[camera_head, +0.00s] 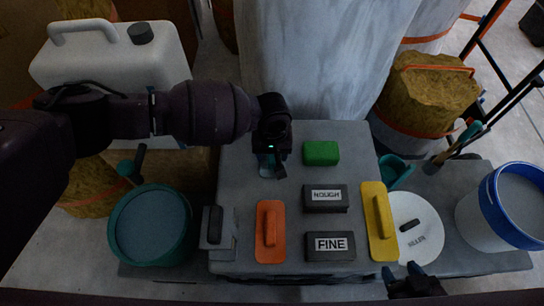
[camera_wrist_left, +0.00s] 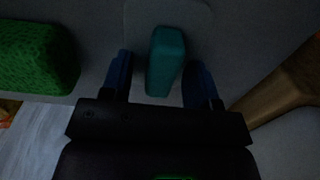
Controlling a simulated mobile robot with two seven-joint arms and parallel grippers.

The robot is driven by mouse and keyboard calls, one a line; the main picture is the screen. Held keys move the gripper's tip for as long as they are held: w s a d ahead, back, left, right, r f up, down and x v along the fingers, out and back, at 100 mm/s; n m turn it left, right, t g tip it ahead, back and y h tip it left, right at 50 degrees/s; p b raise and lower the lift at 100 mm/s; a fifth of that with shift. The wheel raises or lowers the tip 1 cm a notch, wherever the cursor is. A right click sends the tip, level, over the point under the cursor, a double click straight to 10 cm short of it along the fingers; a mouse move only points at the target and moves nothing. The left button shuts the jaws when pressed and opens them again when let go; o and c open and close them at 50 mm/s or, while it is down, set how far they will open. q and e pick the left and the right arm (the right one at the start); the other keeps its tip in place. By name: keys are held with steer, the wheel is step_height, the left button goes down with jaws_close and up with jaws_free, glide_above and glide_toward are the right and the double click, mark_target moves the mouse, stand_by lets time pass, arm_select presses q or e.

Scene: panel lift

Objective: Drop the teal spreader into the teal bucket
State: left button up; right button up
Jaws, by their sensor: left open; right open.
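The teal spreader, as I take it, shows in the left wrist view as a teal handle (camera_wrist_left: 166,58) on a grey, round-cornered plate. My left gripper (camera_head: 270,168) is open above the grey worktop, left of the green block. In the left wrist view its two blue fingers (camera_wrist_left: 160,82) stand on either side of the teal handle, with gaps visible. In the head view the arm and gripper hide most of the spreader. The teal bucket (camera_head: 118,232) stands at the lower left with a grey-blue inside. My right gripper (camera_head: 414,284) is open at the bottom edge, apart from the spreader.
The worktop holds a green block (camera_head: 320,153), ROUGH (camera_head: 326,199) and FINE (camera_head: 330,246) blocks, an orange float (camera_head: 270,231) and a yellow float (camera_head: 380,209). A white lid (camera_head: 428,228) and white-blue bucket (camera_head: 480,214) stand right. A wooden piece (camera_wrist_left: 278,98) lies beside the left fingers.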

arm_select(q)
steer(key=shift+r, duration=0.15)
steer(key=shift+c, duration=0.9)
steer(key=c, duration=0.5)
jaws_close()
steer(key=shift+w+r, duration=0.1)
steer(key=shift+r, duration=0.45)
step_height(320, 180, up, 19)
steer(key=p, duration=0.6)
steer(key=shift+p, duration=0.3)
arm_select(e)
steer(key=shift+m+t, duration=0.3)
steer(key=shift+m, duration=0.1)
step_height(320, 180, up, 5)
steer(key=shift+f, duration=0.2)
